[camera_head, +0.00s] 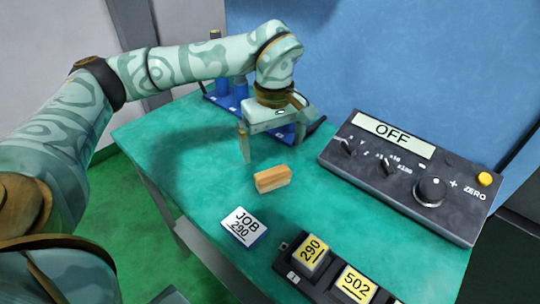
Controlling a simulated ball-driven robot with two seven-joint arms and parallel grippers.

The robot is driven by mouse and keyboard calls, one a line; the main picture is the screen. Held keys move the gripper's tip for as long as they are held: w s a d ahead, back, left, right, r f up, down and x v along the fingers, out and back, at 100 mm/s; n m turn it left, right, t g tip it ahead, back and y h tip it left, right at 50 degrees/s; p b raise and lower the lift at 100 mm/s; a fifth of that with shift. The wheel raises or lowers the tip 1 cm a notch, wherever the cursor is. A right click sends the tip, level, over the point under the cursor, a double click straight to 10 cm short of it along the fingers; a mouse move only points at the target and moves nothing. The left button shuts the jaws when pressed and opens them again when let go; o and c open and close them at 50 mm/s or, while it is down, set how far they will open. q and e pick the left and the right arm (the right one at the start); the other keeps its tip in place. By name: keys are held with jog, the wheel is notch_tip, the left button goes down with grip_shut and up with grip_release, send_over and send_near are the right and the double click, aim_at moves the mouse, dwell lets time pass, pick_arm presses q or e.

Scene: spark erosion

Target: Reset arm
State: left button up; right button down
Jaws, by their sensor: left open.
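My left gripper (272,145) points down over the green table (190,160), behind a small wooden block (272,179). Its two fingers are apart and nothing shows between them. The wooden block lies on the table in front of the gripper, apart from it as far as I can tell. My left arm reaches in from the left edge and bends down at the wrist. My right gripper does not show.
A blue rack (224,101) with blue cylinders stands behind the gripper, partly hidden. A dark control box (400,195) reading OFF stands at right. A JOB 290 card (243,226) lies in front. A dark holder (291,268) bears yellow tags 290 (311,251) and 502 (356,285).

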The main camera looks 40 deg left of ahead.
pick_arm(q)
jog(key=shift+r, duration=1.05)
